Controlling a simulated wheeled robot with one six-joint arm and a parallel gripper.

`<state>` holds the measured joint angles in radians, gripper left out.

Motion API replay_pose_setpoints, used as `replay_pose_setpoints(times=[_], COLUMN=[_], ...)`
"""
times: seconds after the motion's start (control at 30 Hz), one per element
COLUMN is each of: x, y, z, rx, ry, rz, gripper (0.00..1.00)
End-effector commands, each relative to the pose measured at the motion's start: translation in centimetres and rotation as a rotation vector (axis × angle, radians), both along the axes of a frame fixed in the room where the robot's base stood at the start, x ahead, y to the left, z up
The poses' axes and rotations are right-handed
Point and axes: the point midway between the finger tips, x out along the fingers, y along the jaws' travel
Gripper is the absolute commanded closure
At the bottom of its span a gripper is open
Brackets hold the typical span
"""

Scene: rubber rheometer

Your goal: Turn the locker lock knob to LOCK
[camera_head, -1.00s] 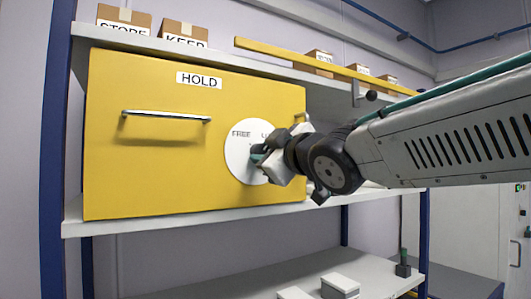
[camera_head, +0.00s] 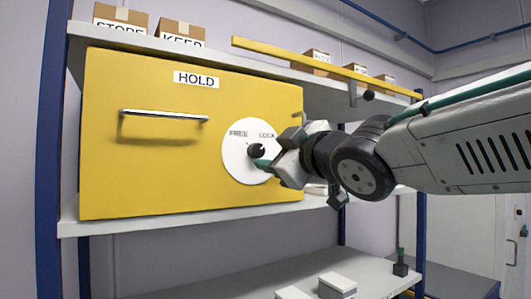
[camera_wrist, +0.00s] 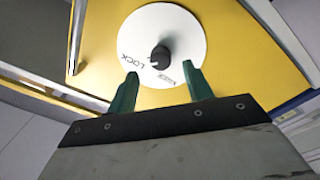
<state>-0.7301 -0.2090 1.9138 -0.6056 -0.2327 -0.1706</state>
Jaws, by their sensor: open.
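A yellow locker (camera_head: 150,180) marked HOLD sits on the shelf with a white round dial (camera_head: 235,165) on its front, lettered FREE at upper left and LOCK at upper right. The dial also shows in the wrist view (camera_wrist: 185,35). At its centre is a black knob (camera_head: 256,150), seen also in the wrist view (camera_wrist: 160,57). There a small light mark lies at the knob's lower left, on the LOCK side; its exact setting is hard to read. My gripper (camera_wrist: 160,70) has its green fingers apart and empty, just short of the knob. In the head view the gripper (camera_head: 264,163) partly covers the dial's right side.
A silver handle (camera_head: 165,116) juts from the locker's left front. Labelled boxes (camera_head: 120,18) stand on the upper shelf. A yellow bar (camera_head: 300,61) with a lever and black ball (camera_head: 369,95) is above my arm.

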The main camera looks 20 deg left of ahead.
Motion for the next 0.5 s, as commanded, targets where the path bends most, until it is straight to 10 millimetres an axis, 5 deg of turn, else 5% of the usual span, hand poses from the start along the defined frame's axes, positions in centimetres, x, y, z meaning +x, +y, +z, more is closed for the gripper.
replay_pose_setpoints(times=[0.2,0.5], x=[-1.8,-2.1], y=[-2.2,-2.6], z=[-0.2,-0.2], rx=[0.000,0.000], ry=[0.000,0.001], rz=[-0.001,-0.001], gripper=[0.49,0.49])
